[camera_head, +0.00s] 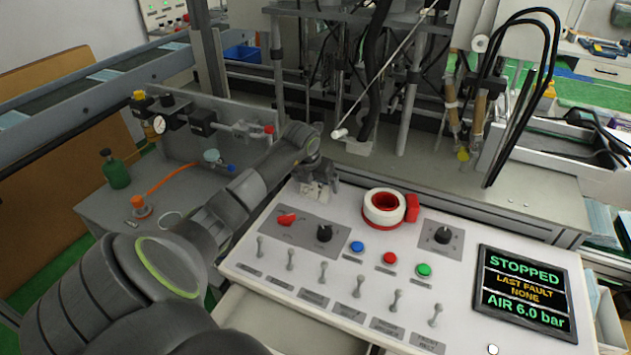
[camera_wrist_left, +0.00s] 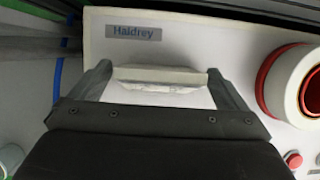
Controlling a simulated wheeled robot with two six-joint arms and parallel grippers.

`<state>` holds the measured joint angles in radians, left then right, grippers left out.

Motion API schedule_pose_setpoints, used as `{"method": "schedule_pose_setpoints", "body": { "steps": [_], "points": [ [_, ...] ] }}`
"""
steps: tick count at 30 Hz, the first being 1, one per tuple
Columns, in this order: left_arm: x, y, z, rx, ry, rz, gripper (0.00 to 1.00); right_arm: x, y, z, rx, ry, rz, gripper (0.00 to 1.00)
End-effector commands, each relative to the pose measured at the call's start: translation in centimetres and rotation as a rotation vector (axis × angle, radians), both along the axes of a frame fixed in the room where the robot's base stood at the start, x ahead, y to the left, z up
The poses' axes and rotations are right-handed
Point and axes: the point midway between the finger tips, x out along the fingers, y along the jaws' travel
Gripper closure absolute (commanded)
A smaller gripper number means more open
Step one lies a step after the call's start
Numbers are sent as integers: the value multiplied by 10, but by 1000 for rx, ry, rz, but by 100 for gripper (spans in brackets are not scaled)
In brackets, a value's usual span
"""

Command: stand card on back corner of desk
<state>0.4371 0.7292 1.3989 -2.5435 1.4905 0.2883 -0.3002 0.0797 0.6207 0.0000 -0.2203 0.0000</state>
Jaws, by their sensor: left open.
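A small whitish card (camera_wrist_left: 160,78) stands on the white control desk (camera_head: 455,205), near its back left corner. It looks like a folded card seen from above in the left wrist view; in the head view the card (camera_head: 314,192) is partly covered by my gripper. My left gripper (camera_head: 320,176) is open over it. In the left wrist view, the fingers of my left gripper (camera_wrist_left: 158,72) are on either side of the card, with small gaps at both ends. My right gripper is in neither view.
A white tape roll in a red holder (camera_head: 385,208) is close to the right of the gripper. A red switch (camera_head: 287,219), knobs, buttons and several toggles cover the desk front. A "Haldrey" label (camera_wrist_left: 134,33) lies behind the card. A thin rod (camera_head: 385,75) hangs above.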

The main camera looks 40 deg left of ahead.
Motion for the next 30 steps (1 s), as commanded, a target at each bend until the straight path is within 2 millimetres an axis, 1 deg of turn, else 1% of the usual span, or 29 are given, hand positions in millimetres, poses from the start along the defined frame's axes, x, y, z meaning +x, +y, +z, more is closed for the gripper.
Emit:
{"method": "schedule_pose_setpoints", "body": {
  "steps": [5,12,16,21,30],
  "points": [
    [-10,-2,27,6,-3,-3,4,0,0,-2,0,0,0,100],
    [-29,-8,75,6,-5,-2,4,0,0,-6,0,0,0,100],
    [-36,-11,94,4,-3,-1,4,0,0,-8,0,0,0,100],
    [-42,-13,106,2,-2,-1,4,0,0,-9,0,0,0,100],
    [-43,-13,108,2,-1,-1,4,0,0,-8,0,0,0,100]
  ]
}}
